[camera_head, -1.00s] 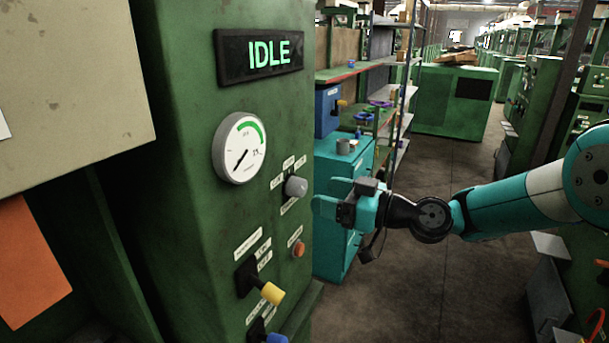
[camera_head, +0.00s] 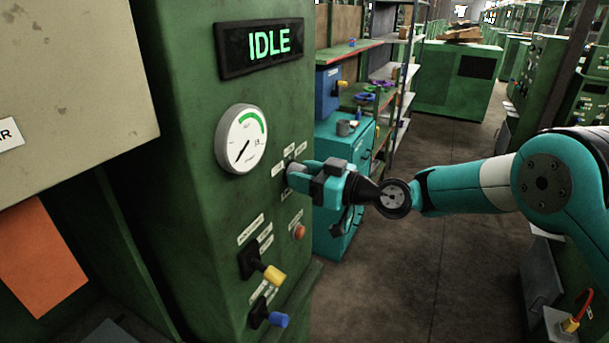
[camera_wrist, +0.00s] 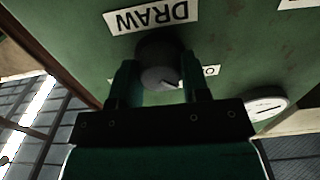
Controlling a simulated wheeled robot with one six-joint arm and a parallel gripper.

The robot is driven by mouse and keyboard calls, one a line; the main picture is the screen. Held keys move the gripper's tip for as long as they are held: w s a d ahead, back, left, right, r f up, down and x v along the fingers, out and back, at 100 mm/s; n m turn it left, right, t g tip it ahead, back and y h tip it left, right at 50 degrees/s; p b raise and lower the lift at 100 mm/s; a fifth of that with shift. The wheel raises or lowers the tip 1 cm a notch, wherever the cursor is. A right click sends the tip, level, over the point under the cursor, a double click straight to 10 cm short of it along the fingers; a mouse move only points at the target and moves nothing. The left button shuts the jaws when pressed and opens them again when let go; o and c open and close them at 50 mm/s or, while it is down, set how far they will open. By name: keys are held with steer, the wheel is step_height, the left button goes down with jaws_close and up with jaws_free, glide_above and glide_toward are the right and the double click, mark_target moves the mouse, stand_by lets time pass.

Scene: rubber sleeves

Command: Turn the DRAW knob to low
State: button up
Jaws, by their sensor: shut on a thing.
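The DRAW knob (camera_wrist: 160,62) is a round grey knob on the green panel. It sits between the two fingers of my gripper (camera_wrist: 159,76) in the wrist view, and the fingers are shut on it. A pale pointer mark shows on its lower right side there. The DRAW label (camera_wrist: 150,16) appears upside down above the knob, and a small, partly hidden label (camera_wrist: 208,71) lies to the right. In the head view my gripper (camera_head: 297,175) reaches the panel from the right and covers most of the knob (camera_head: 294,169).
The panel also has a round gauge (camera_head: 241,139), a lit IDLE display (camera_head: 260,48), an orange button (camera_head: 299,231), a yellow-tipped lever (camera_head: 272,275) and a blue-tipped lever (camera_head: 278,320) below. A teal cabinet (camera_head: 338,238) stands close behind my gripper. The aisle floor is open.

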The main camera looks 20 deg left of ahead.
steer(key=shift+f+b, duration=0.1)
steer(key=shift+b, duration=0.3)
steer(key=shift+m+b, duration=2.95)
steer(key=shift+m, duration=1.35)
steer(key=o, duration=0.9)
